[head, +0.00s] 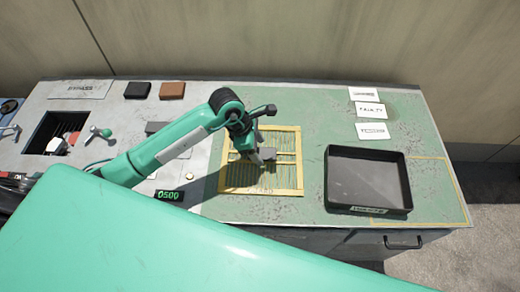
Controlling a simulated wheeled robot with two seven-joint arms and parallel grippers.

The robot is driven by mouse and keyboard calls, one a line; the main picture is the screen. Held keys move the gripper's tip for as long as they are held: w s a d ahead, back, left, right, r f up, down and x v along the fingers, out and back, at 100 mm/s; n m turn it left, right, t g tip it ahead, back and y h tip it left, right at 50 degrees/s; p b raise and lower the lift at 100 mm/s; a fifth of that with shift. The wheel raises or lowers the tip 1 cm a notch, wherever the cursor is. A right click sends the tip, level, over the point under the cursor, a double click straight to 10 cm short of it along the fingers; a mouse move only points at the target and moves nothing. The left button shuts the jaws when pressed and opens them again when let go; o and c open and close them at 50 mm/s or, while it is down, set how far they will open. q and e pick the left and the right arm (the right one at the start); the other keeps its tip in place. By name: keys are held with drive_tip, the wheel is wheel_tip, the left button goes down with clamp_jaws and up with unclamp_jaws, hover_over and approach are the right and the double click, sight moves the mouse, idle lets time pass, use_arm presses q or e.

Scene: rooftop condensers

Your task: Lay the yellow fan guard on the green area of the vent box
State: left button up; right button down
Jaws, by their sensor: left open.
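The yellow fan guard (299,165), a square slatted frame, lies on the green area (312,112) of the vent box's top, left of the black tray. It looks flat. My left gripper (264,156) is over the guard's middle, pointing down, with its jaws open. The gripper and wrist hide part of the guard's middle and upper bars. I cannot tell whether the fingers touch the guard. My right gripper is not in view.
A black tray (368,180) stands right of the guard. White labels (370,109) lie behind it. A dark block (137,90) and a brown block (172,90) sit at the back left. A small display (169,196) is near the front edge. Green surface behind the guard is clear.

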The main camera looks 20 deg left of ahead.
use_arm(q)
drive_tip(key=v, duration=1)
drive_tip(key=shift+b, duration=0.45)
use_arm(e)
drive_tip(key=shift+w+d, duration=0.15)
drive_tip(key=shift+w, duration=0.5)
